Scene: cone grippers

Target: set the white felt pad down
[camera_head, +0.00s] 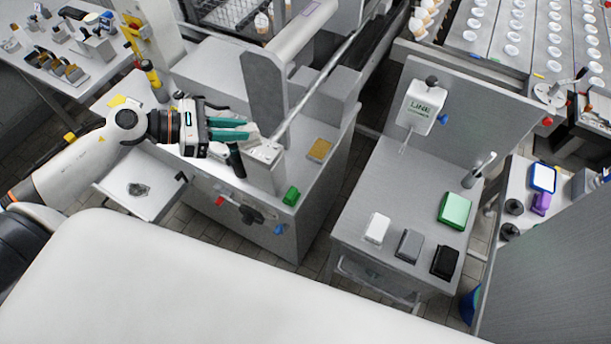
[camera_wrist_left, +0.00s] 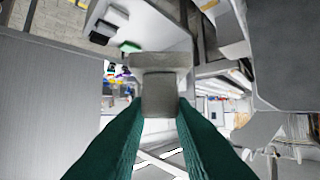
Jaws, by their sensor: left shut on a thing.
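My left gripper (camera_head: 238,130) reaches in from the left above the grey machine bench, its green fingers shut on a small pale pad, taken as the white felt pad (camera_head: 252,130). In the left wrist view the green fingers of the gripper (camera_wrist_left: 160,115) close from both sides on the pad (camera_wrist_left: 160,62), which looks pale grey with a broad top and narrower lower part. In the head view the pad is just above a grey metal block (camera_head: 264,165); I cannot tell whether they touch. My right gripper is not in view.
The right-hand bench (camera_head: 372,262) carries white (camera_head: 377,228), grey (camera_head: 409,245) and black (camera_head: 444,262) blocks and a green box (camera_head: 454,211). A grey column (camera_head: 264,100) rises behind the gripper.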

